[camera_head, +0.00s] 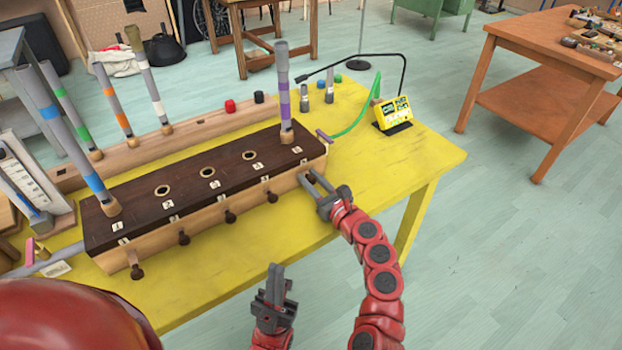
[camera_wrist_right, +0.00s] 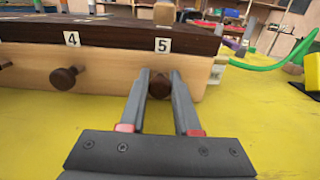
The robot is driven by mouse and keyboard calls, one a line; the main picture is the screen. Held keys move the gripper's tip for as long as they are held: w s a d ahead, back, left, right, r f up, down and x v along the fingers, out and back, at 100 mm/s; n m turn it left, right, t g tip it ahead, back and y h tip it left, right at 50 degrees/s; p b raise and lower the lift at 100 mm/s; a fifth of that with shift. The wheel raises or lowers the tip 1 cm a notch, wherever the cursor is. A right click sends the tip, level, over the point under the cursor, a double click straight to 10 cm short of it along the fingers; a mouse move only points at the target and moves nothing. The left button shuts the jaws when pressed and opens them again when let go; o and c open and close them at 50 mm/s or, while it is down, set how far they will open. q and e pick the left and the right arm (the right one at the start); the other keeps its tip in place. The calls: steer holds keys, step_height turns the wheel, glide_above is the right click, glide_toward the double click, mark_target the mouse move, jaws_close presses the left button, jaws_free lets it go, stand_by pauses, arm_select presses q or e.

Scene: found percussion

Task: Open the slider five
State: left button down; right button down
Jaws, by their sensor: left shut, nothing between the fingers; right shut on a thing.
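A long wooden box (camera_head: 200,185) with a dark top stands on the yellow table, with a row of knobs along its front. In the right wrist view its labels 4 and 5 show. My right gripper (camera_head: 322,190) is at the right end of the front, shut on the knob of slider five (camera_wrist_right: 159,86), with a finger on each side of it. The knob of slider four (camera_wrist_right: 64,78) sticks out to its left. My left gripper (camera_head: 274,284) is shut and empty, held low in front of the box, apart from it.
A tube with a purple band (camera_head: 284,95) stands at the box's right end and one with a blue band (camera_head: 75,140) at its left end. Several tubes stand in a rack behind. A yellow device (camera_head: 393,113) with a green hose is to the right. The yellow table's (camera_head: 400,165) right part is mostly clear.

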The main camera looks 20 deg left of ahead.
steer(key=shift+p+v, duration=0.95)
steer(key=shift+v, duration=0.25)
steer(key=shift+s+d, duration=0.15)
steer(key=c, duration=0.6)
jaws_free()
steer(key=shift+v, duration=8.75)
